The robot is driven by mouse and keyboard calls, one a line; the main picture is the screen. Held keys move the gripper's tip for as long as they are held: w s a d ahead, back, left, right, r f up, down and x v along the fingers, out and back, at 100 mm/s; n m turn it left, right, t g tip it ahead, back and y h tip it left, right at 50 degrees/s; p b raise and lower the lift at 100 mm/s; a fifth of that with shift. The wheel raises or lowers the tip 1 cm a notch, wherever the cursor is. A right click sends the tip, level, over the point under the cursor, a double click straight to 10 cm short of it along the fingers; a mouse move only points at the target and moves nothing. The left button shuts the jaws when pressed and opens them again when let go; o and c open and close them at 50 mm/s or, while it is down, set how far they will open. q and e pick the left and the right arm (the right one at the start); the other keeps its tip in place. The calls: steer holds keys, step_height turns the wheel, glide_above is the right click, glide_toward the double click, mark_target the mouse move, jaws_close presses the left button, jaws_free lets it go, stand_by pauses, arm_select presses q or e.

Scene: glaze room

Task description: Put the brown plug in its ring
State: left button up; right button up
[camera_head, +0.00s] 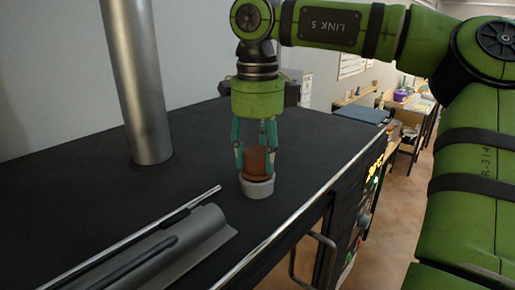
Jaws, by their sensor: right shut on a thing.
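The brown plug (257,162) is upright between the fingers of my right gripper (256,165), which points straight down and is shut on it. The ring (258,188) is a short pale grey cylinder standing on the dark bench top. The plug's lower end is at the ring's mouth, and the ring's front wall hides its bottom. I cannot tell how deep the plug sits in the ring. My left gripper is not in view.
A metal pipe (137,80) rises from the dark bench (95,185) at the left. A grey curved piece (185,250) and a thin metal rod (150,240) lie in front. The bench's right edge, with a handle and knobs below, is close to the ring.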

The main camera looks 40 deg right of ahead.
mark_target(258, 151)
steer(key=shift+a, duration=0.1)
steer(key=shift+f, duration=0.3)
steer(key=o, duration=1.2)
steer(key=shift+c, duration=0.2)
steer(key=shift+r, duration=0.1)
step_height(258, 151, up, 12)
steer(key=shift+r+b, duration=0.25)
steer(key=shift+b, duration=0.05)
